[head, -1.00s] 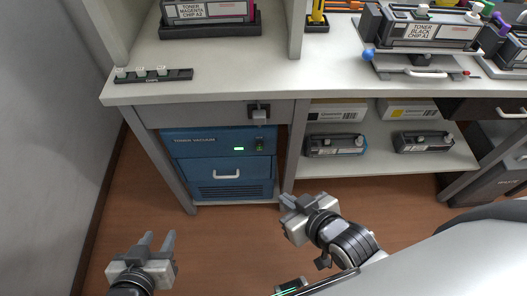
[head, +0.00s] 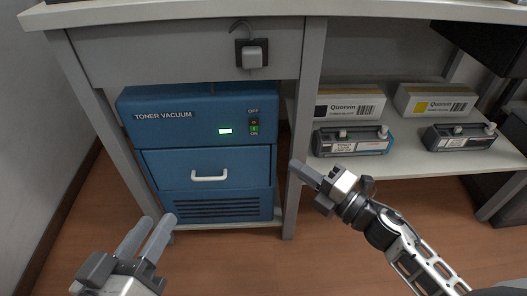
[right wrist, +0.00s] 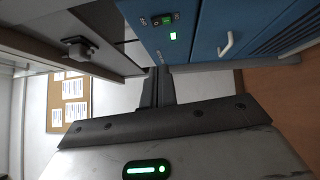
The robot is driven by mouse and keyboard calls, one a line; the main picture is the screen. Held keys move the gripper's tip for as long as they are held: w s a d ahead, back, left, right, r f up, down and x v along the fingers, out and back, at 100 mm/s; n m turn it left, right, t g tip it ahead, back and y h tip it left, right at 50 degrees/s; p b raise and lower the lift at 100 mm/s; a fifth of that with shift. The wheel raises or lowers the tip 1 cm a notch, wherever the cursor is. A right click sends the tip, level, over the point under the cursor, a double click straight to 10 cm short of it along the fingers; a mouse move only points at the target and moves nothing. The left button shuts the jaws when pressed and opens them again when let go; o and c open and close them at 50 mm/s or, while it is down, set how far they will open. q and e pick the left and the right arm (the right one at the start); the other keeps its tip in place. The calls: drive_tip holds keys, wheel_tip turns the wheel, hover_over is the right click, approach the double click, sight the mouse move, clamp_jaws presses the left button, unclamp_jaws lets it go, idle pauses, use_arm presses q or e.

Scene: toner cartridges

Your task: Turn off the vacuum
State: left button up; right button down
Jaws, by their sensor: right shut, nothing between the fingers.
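The blue toner vacuum (head: 180,107) sits on the shelf under the bench, its indicator lit green (head: 225,131). Its rocker switch (head: 254,127) is at the upper right of the front, with OFF printed above and ON below; the lower part glows green. The switch also shows in the right wrist view (right wrist: 162,20), near the top. My right gripper (head: 300,173) is shut and empty, to the right of and below the switch, in front of the cabinet post and apart from it. My left gripper (head: 148,238) is open and empty, low in front of the vacuum's left side.
A bench post (head: 304,110) stands just right of the vacuum. A grey socket with a plug (head: 251,54) is above it. The right shelf holds cartons (head: 348,104) and toner cartridges (head: 352,141). The vacuum's drawer has a white handle (head: 209,174). Floor in front is clear.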

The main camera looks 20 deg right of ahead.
drive_tip(key=shift+w, duration=0.1)
idle(0.3)
drive_tip(key=b, duration=0.1)
approach(250, 123)
drive_tip(key=a+x, duration=0.1)
drive_tip(key=x, duration=0.4)
drive_tip(key=shift+w+d, duration=0.15)
drive_tip(key=shift+d, duration=0.1)
drive_tip(key=shift+w+d, duration=0.1)
drive_tip(key=shift+w, duration=0.1)
use_arm(q)
drive_tip(key=shift+w+r+t+h, duration=0.3)
drive_tip(key=shift+r+t, duration=0.2)
drive_tip(key=shift+r, duration=0.25)
